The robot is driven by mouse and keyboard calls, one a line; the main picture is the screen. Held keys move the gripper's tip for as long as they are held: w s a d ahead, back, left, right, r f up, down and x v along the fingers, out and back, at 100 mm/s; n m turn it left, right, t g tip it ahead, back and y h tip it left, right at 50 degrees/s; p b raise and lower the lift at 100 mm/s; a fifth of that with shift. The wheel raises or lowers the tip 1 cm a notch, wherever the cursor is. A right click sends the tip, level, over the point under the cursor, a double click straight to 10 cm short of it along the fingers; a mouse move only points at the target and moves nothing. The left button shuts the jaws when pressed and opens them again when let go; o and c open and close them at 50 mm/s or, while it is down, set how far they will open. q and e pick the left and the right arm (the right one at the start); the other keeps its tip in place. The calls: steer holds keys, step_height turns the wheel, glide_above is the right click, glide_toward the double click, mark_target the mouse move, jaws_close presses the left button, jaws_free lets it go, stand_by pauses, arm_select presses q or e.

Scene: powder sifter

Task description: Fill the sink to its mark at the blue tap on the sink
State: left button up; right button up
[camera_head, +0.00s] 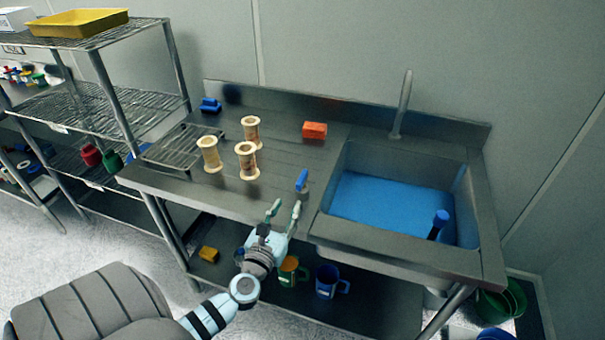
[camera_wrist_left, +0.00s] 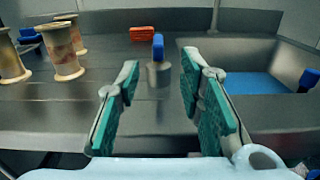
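The steel sink (camera_head: 345,232) stands at the right of the counter, with a flat blue surface (camera_head: 390,205) inside it. I cannot tell its level against a mark. The blue tap (camera_head: 302,180) stands upright on the counter by the sink's left edge. It also shows in the left wrist view (camera_wrist_left: 158,47), on a short metal base between and beyond my fingers. My left gripper (camera_head: 285,208) is open and empty, in front of the tap and apart from it; its fingers also show in the left wrist view (camera_wrist_left: 160,95). My right gripper is out of view.
A grey spout (camera_head: 402,105) rises behind the sink. A blue-topped post (camera_head: 440,220) stands in the sink's right part. Three spools (camera_head: 246,160), an orange block (camera_head: 314,130) and a wire rack (camera_head: 185,147) are on the counter. Mugs (camera_head: 327,280) stand on the lower shelf.

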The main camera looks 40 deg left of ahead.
mark_target(306, 170)
arm_select(q)
steer(key=b+x, duration=0.1)
steer(key=x, duration=1.2)
steer(key=shift+a+f+b, duration=0.15)
steer(key=shift+f+b, duration=0.05)
steer(key=shift+b, duration=0.1)
steer(key=shift+r, duration=0.1)
steer(key=shift+c, duration=0.4)
jaws_close()
